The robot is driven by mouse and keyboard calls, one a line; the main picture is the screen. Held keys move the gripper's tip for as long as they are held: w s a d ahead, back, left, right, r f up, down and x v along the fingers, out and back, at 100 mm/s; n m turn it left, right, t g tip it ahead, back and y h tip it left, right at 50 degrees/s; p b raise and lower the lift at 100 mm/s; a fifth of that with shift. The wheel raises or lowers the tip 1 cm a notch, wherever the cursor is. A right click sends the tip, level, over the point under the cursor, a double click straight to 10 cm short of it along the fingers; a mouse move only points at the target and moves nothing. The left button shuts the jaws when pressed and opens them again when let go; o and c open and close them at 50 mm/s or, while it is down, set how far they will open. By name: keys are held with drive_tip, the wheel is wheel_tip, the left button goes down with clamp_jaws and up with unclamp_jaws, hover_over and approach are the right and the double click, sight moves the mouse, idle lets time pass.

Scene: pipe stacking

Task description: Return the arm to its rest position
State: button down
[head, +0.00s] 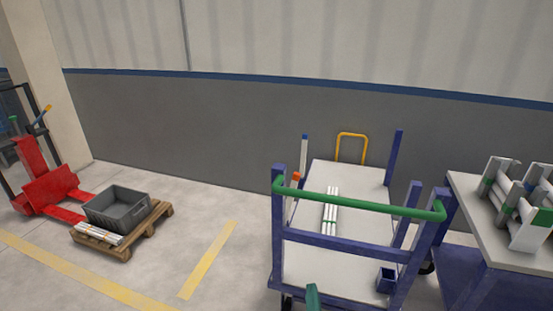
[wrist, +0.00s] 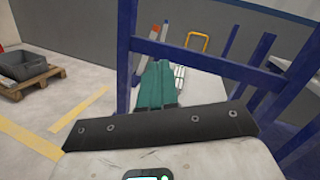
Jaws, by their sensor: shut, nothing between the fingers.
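My gripper (wrist: 160,70) shows in the wrist view as two teal fingers pressed together, with nothing between them. It points toward the cart with blue posts. In the head view only a small teal tip (head: 313,297) shows at the bottom edge, in front of the cart. Several white pipes (head: 330,212) lie side by side on the cart's grey top (head: 365,185). In the wrist view the pipes (wrist: 180,78) show just right of the fingers, partly hidden by them. I cannot tell the exact distance between fingers and cart.
The cart has a green handle bar (head: 360,202) and blue posts (head: 393,157) close to my gripper. A table with a rack (head: 510,205) stands right. A wooden pallet (head: 123,237) with a grey bin (head: 117,207) is left. Floor between pallet and cart is clear.

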drive_tip(key=s+n+g+y+p, duration=0.3)
drive_tip(key=s+n+g+y, duration=0.7)
drive_tip(key=n, duration=1.3)
drive_tip(key=s+d+n+g+h+p, duration=0.1)
drive_tip(key=s+d+n+g+h, duration=0.3)
drive_tip(key=s+d, duration=0.5)
drive_tip(key=s+d+n+g+h+p, duration=0.1)
drive_tip(key=s+d+n+g+h, duration=0.3)
drive_tip(key=s+d, duration=0.5)
drive_tip(key=s+h, duration=0.1)
drive_tip(key=s, duration=0.6)
drive_tip(key=shift+s+n+h, duration=0.3)
drive_tip(key=shift+s+h, duration=0.1)
drive_tip(key=shift+w, duration=0.1)
